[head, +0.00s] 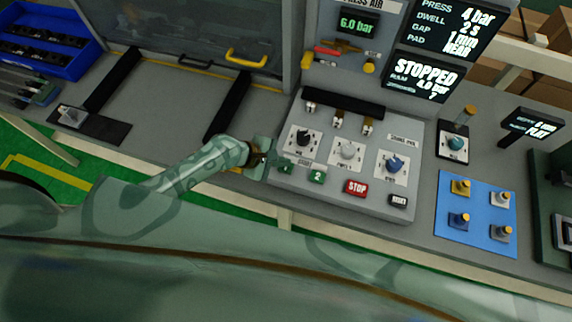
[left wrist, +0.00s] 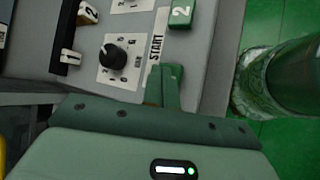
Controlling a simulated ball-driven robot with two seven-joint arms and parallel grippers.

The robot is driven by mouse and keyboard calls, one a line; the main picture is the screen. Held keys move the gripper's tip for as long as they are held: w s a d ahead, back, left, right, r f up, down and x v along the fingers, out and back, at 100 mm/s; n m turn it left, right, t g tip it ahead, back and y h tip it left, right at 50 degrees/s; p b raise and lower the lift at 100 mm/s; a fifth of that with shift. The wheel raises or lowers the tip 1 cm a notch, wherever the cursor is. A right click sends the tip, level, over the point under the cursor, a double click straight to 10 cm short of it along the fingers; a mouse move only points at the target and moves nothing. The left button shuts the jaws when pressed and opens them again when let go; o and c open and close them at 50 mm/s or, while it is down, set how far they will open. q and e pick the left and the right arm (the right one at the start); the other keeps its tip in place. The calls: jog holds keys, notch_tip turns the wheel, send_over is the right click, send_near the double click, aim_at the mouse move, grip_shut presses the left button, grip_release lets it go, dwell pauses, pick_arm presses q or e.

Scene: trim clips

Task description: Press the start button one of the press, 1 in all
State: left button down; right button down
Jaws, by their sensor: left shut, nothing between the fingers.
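The press control panel (head: 370,195) has a green start button two (head: 317,177) and a red STOP button (head: 356,187) along its front. My left gripper (head: 277,162) is shut and empty at the panel's front left corner, to the left of button two. Its fingers (left wrist: 171,87) reach the panel just below the START label (left wrist: 156,48) in the left wrist view. Button two (left wrist: 181,14) is clear of them there. Start button one is largely hidden at the fingertips; I cannot tell whether they touch it. My right gripper is not in view.
Knobs (head: 303,139) stand on the panel behind the buttons. A screen (head: 424,78) reads STOPPED. A blue pad with several small knobs (head: 477,212) lies to the right. A machine window with a yellow handle (head: 246,60) is at the back left.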

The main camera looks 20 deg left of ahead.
pick_arm(q)
jog(key=shift+f+b, duration=0.3)
jog(key=shift+f, duration=0.3)
dwell(0.7)
jog(key=shift+r, duration=0.1)
jog(key=shift+r+p, duration=0.85)
jog(key=shift+p, duration=0.3)
notch_tip(320, 180, up, 5)
jog(key=p, duration=0.5)
jog(key=shift+r+p, duration=0.1)
jog(key=shift+p, duration=0.3)
